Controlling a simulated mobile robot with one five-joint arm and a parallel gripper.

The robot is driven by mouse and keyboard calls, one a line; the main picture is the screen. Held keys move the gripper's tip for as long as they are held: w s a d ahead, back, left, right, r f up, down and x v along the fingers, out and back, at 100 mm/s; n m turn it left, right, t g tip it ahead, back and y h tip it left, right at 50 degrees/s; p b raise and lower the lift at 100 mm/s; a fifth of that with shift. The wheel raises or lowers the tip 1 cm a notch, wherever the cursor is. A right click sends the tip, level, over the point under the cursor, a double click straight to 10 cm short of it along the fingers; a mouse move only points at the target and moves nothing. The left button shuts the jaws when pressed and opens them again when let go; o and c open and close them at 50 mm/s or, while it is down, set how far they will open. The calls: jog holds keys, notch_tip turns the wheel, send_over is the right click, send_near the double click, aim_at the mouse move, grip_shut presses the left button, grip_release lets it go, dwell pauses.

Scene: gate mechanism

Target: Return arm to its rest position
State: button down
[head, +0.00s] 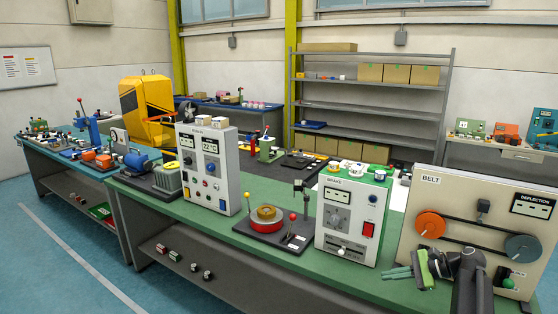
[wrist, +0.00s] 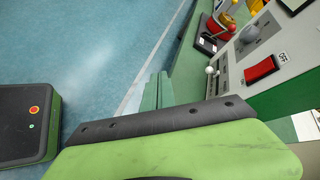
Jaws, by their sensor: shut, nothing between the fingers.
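My gripper (head: 386,273) is at the lower right of the head view, with its green fingers pointing left. It is in front of the belt panel (head: 459,189), near the front edge of the green bench. In the wrist view my gripper (wrist: 158,91) has its green fingers together, with nothing between them. My dark arm rises from the bottom right of the head view and hides part of the belt panel's lower area.
The brake unit (head: 343,230) stands behind and left of my gripper; its red switch (wrist: 262,69) shows in the wrist view. A turntable rig (head: 270,238) and the 22 °C panel (head: 208,188) stand further left. Open blue floor (head: 60,270) lies before the bench.

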jog(key=s+a+f+n+g+h, duration=0.1)
jog(key=s+a+f+n+g, duration=0.15)
jog(key=a, duration=0.55)
jog(key=s+a+f+n+g+h, duration=0.1)
jog(key=a+f+n, duration=0.15)
jog(key=a, duration=0.65)
jog(key=s+a+f+n+g+h, duration=0.1)
jog(key=a+f+n+g, duration=0.15)
jog(key=a, duration=0.55)
jog(key=s+a+f+n+h, duration=0.3)
jog(key=s+a+n+h, duration=0.1)
jog(key=s, duration=0.1)
jog(key=s+d+f+n+h, duration=0.1)
jog(key=d+n+h, duration=0.2)
jog(key=d, duration=0.4)
jog(key=shift+s+f+n+t+h, duration=0.15)
jog(key=shift+f+n+t+h, duration=0.15)
jog(key=shift+n, duration=0.45)
jog(key=shift+s, duration=0.1)
